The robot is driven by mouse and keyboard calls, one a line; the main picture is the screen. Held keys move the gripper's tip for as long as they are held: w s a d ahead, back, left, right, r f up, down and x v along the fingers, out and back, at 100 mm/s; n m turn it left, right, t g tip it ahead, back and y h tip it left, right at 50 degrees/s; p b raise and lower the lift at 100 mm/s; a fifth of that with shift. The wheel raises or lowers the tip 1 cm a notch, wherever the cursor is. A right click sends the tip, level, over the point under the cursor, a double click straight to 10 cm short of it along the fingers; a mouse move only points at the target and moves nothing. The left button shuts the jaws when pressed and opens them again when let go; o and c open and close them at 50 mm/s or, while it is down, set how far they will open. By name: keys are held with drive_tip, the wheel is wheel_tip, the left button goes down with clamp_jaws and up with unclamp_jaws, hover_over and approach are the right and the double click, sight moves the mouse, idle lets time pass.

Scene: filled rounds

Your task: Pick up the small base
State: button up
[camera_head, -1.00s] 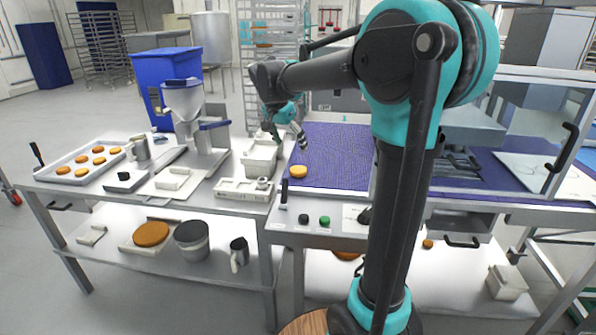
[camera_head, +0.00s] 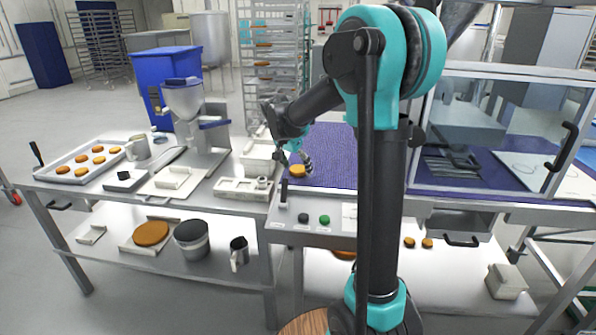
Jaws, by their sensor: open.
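A small round golden-brown base (camera_head: 297,171) lies at the left end of the purple belt (camera_head: 331,160), near its front edge. My gripper (camera_head: 295,165) is open, pointing down at this base, with a finger on either side of it in the picture. I cannot tell whether the fingers touch it. Several more small bases (camera_head: 98,149) sit on a grey tray (camera_head: 58,163) at the left end of the table.
A depositor with a hopper (camera_head: 184,98) stands on the left table. A white box (camera_head: 258,156) and a pale tray (camera_head: 243,189) are close left of the belt. A control panel with knobs (camera_head: 324,219) lies in front. A clear-sided machine (camera_head: 480,125) covers the belt to the right.

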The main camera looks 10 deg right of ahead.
drive_tip(key=c, duration=0.9)
drive_tip(key=shift+r, duration=0.15)
